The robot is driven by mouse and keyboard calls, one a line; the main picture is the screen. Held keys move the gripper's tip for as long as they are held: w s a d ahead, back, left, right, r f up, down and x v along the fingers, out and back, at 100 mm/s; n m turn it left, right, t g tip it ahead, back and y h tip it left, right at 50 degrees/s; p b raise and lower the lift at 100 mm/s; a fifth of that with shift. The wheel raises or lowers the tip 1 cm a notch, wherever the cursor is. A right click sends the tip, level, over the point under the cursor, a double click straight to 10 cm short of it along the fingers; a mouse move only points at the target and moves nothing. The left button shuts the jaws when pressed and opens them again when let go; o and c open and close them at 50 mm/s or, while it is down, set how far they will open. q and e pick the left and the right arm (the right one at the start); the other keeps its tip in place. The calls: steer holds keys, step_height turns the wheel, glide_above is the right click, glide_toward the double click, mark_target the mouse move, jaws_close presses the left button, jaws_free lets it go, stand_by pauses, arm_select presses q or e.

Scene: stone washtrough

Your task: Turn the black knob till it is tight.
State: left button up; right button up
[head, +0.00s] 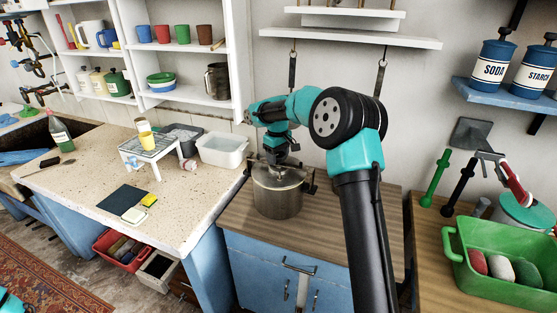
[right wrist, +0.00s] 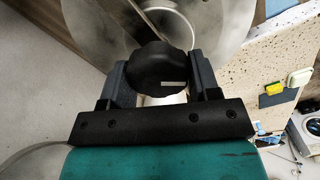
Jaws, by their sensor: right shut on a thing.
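The black knob (right wrist: 162,66) has a lobed rim and a small white mark. In the right wrist view it sits between the two fingers of my right gripper (right wrist: 160,82), which is shut on it. Behind it is the round metal lid (right wrist: 100,22) of the steel pot (head: 278,198), which stands upright on the wooden counter. In the head view my right gripper (head: 276,163) points down at the top of the pot, and the knob is too small and covered to make out. My left gripper is in neither view; only a bit of teal shows at the lower left corner.
The pot stands on a wood-topped blue cabinet (head: 330,215). White shelves (head: 350,38) hang above.

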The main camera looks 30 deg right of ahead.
steer(key=m, duration=0.3)
steer(key=shift+m, duration=0.3)
steer(key=m, duration=0.4)
steer(key=o, duration=0.8)
steer(key=shift+a, duration=0.1)
steer(key=shift+c, duration=0.2)
